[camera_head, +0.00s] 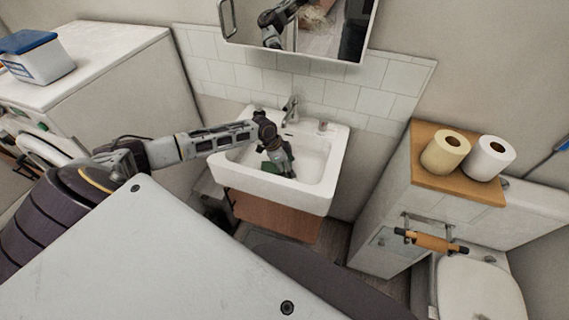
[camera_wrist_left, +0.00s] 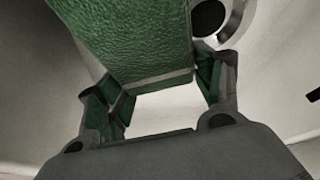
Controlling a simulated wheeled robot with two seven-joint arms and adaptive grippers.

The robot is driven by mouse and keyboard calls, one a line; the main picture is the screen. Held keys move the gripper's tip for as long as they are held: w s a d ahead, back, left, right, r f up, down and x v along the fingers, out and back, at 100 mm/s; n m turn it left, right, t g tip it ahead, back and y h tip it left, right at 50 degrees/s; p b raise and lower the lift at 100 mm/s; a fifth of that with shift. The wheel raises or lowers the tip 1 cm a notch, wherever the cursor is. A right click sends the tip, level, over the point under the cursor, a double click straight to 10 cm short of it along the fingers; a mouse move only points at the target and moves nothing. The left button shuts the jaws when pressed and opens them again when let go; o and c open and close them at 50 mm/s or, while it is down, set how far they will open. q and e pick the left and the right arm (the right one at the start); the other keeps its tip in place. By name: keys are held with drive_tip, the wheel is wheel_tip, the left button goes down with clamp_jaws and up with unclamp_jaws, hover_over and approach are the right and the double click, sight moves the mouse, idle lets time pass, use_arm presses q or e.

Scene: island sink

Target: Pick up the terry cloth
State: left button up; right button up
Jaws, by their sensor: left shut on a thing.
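The green terry cloth (camera_wrist_left: 135,38) is in the white sink (camera_head: 325,190), and a small part of it shows in the head view (camera_head: 267,168). In the left wrist view it looks like a textured green slab at the top, reaching down between the fingers. My left gripper (camera_head: 279,167) is down inside the basin. In its wrist view the left gripper (camera_wrist_left: 160,92) is shut on the cloth, with green at both fingers. My arm and gripper hide much of the cloth in the head view. My right gripper is not in view.
The dark round drain (camera_wrist_left: 208,17) lies beside the cloth. A faucet (camera_head: 290,108) stands at the sink's back, below a mirror (camera_head: 300,28). Two paper rolls (camera_head: 445,152) stand on a wooden-topped cabinet at right. A washing machine (camera_head: 50,150) is at left.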

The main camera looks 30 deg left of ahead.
use_arm(q)
drive_tip(key=shift+r, duration=0.6)
wheel_tip(320, 180, up, 8)
drive_tip(key=shift+f, duration=0.15)
drive_tip(key=shift+r, duration=0.45)
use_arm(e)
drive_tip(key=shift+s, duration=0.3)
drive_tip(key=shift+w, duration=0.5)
use_arm(q)
drive_tip(key=shift+r, duration=0.1)
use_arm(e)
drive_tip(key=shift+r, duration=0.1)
